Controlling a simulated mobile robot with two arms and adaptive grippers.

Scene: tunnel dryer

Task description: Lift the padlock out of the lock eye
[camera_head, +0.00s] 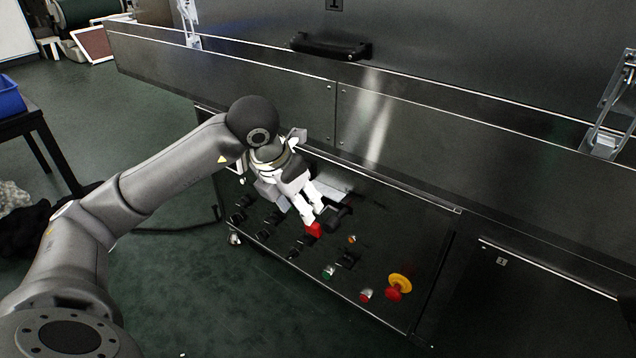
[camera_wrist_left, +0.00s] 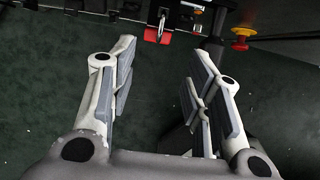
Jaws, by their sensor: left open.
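A red padlock (camera_head: 313,229) hangs at the control panel, just beyond the fingertips of my left gripper (camera_head: 313,207). In the left wrist view the red padlock body (camera_wrist_left: 158,36) shows at the top, with a metal piece (camera_wrist_left: 162,13) above it that looks like its shackle or the lock eye. The exact fit of the shackle in the eye is too small to tell. My left gripper (camera_wrist_left: 161,50) is open and empty, its fingers on either side of the padlock's line and short of it. My right gripper is not in view.
The panel (camera_head: 400,235) carries several black knobs, a green button (camera_head: 328,272), a red button (camera_head: 366,295) and a red-and-yellow emergency stop (camera_head: 399,285). The dryer's long metal ledge (camera_head: 420,125) runs above. A dark table with a blue bin (camera_head: 10,97) stands left. Green floor is free in front.

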